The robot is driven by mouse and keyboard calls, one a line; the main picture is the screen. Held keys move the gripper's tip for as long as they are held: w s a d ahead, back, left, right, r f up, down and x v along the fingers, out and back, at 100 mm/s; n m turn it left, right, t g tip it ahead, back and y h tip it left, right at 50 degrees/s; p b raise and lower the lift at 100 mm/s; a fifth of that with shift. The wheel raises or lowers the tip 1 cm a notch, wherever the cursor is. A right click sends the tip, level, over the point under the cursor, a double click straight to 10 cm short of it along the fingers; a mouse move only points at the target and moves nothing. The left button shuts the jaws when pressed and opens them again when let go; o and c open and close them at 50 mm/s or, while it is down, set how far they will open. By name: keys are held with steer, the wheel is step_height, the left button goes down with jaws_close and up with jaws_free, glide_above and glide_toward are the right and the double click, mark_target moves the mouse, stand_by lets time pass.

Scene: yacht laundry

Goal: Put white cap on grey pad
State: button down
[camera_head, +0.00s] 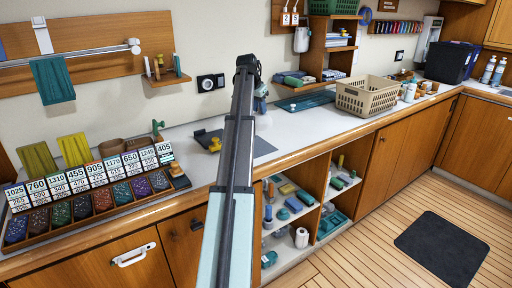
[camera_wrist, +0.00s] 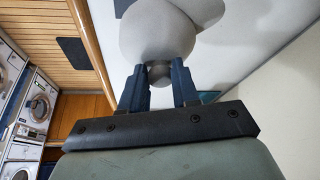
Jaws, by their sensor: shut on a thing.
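My gripper (camera_wrist: 159,88) is shut on the narrow grey stub of a rounded, pale thing, which looks like the white cap (camera_wrist: 150,38). The cap fills the top middle of the wrist view, beyond the fingertips, with a second rounded lobe at its upper right. A grey patch (camera_wrist: 122,6) behind the cap may be this pad.
A dark tray with a yellow thing (camera_head: 214,145) lies left of my arm. A teal mat (camera_head: 318,99) with a small white thing and a beige basket (camera_head: 367,98) stand farther right. Labelled compartments (camera_head: 100,200) fill the left counter. Open shelves (camera_head: 300,205) are below.

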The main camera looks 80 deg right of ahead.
mark_target(259, 129)
steer(key=shift+f, duration=5)
steer(key=shift+f, duration=0.15)
steer(key=c, duration=0.8)
jaws_free()
steer(key=shift+c, duration=0.2)
steer(key=v, duration=1.2)
steer(key=shift+w, duration=0.25)
